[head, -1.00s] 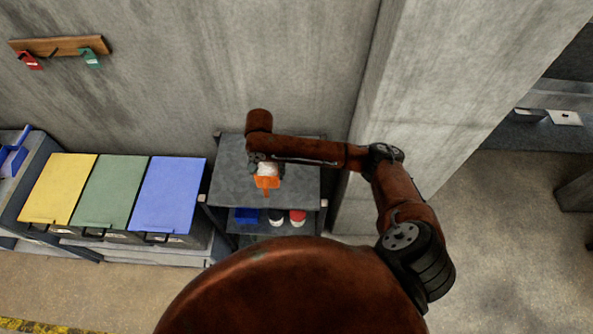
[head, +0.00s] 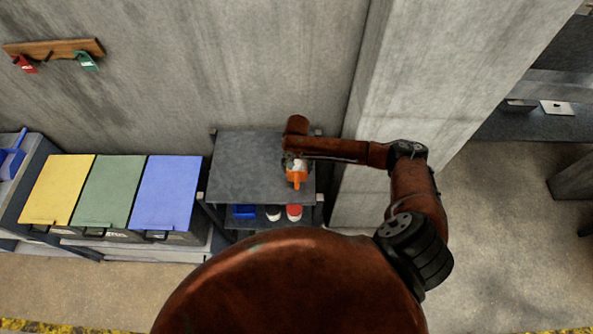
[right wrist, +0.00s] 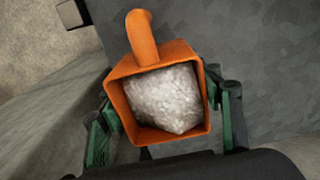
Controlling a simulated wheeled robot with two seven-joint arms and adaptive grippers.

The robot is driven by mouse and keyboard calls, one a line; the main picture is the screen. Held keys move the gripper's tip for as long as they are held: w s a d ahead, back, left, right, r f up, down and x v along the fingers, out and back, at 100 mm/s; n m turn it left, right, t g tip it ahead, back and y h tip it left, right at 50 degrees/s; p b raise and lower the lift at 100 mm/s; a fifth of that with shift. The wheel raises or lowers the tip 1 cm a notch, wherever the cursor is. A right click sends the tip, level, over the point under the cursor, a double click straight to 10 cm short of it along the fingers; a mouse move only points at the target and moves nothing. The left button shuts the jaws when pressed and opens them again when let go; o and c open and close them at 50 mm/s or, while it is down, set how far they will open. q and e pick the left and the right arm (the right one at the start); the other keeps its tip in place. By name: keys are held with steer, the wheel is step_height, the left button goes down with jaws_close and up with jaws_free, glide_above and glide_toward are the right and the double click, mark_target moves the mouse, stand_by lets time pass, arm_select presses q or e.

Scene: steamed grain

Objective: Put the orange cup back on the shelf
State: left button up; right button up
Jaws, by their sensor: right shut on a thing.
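The orange cup (head: 296,178) is at the right part of the grey shelf's top (head: 245,170) in the head view. My right gripper (head: 292,161) is shut on it, and the arm reaches in from the right. In the right wrist view the cup (right wrist: 157,95) is square with a handle and holds a pale, grainy mass (right wrist: 165,98). The green fingers of the right gripper (right wrist: 160,115) lie on both sides of the cup. I cannot tell whether the cup touches the shelf top. My left gripper does not show.
A lower shelf holds a blue box (head: 243,212), a dark-and-white item (head: 273,213) and a red-and-white item (head: 294,212). Yellow (head: 57,189), green (head: 108,190) and blue (head: 165,192) lidded bins stand left. A concrete pillar (head: 400,90) rises at the right. The shelf top's left part is clear.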

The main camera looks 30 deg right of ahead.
steer(key=shift+a+f, duration=0.2)
steer(key=shift+f, duration=0.85)
steer(key=o, duration=1.6)
steer(key=shift+f, duration=0.1)
steer(key=shift+c, duration=0.2)
step_height(320, 180, up, 12)
steer(key=b, duration=0.1)
